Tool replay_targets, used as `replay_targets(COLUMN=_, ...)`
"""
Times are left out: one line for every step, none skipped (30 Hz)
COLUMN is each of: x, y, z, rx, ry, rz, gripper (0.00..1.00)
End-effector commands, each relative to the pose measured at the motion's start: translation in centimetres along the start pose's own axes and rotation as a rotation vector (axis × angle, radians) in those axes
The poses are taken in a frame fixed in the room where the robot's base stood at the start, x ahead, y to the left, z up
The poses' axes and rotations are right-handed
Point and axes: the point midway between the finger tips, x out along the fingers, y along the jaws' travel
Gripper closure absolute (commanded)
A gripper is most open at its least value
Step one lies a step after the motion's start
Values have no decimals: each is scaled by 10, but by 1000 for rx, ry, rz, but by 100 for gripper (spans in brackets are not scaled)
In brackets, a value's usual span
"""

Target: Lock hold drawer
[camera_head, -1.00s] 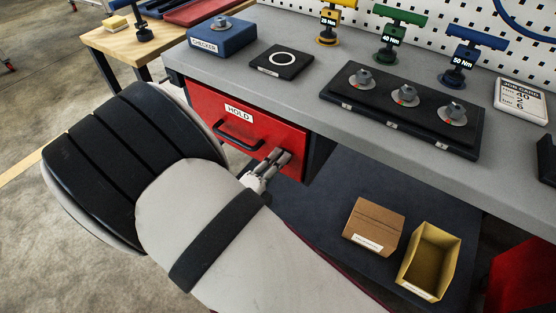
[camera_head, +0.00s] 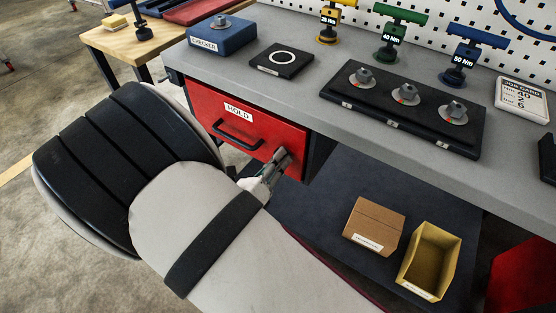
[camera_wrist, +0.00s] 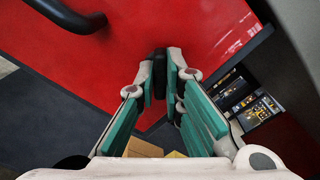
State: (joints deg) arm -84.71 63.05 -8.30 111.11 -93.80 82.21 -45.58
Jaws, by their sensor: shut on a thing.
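The red hold drawer (camera_head: 262,136) with its HOLD label sits under the grey bench. Its front looks flush with the cabinet, and the black bar handle (camera_head: 238,135) is free. My gripper (camera_head: 282,160) is at the lower right of the drawer front. In the wrist view, my gripper (camera_wrist: 161,72) has its fingertips closed on a small black lock knob (camera_wrist: 159,68) against the red face. The fingers hide most of the knob, so its turn position cannot be told. The handle (camera_wrist: 68,14) shows at upper left there.
The bench (camera_head: 310,95) above carries a blue checker box (camera_head: 222,40), a black ring plate (camera_head: 282,60) and a socket tray (camera_head: 400,125). A cardboard box (camera_head: 374,226) and a yellow bin (camera_head: 427,262) stand on the lower shelf, right of my arm.

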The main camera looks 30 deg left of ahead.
Motion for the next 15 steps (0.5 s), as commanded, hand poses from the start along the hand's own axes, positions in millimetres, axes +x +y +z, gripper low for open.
replay_targets(x=0, y=1, z=0, rx=44, ry=-1, rz=3, gripper=100)
replay_targets(x=0, y=1, z=0, rx=73, ry=-1, rz=3, gripper=100)
replay_targets(x=0, y=1, z=0, rx=111, ry=0, rz=3, gripper=100)
replay_targets(x=0, y=2, z=0, rx=140, ry=0, rz=3, gripper=100)
replay_targets(x=0, y=2, z=0, rx=169, ry=0, rz=3, gripper=100)
replay_targets(x=0, y=2, z=0, rx=206, ry=0, rz=3, gripper=100)
replay_targets(x=0, y=2, z=0, rx=235, ry=0, rz=3, gripper=100)
replay_targets(x=0, y=2, z=0, rx=263, ry=0, rz=3, gripper=100)
replay_targets(x=0, y=2, z=0, rx=300, ry=0, rz=3, gripper=100)
replay_targets(x=0, y=2, z=0, rx=327, ry=0, rz=3, gripper=100)
replay_targets(x=0, y=2, z=0, rx=354, ry=0, rz=3, gripper=100)
replay_targets(x=0, y=2, z=0, rx=388, ry=0, rz=3, gripper=100)
replay_targets(x=0, y=2, z=0, rx=412, ry=0, rz=3, gripper=100)
replay_targets(x=-1, y=2, z=0, rx=435, ry=0, rz=4, gripper=100)
replay_targets(x=-1, y=2, z=0, rx=466, ry=1, rz=4, gripper=100)
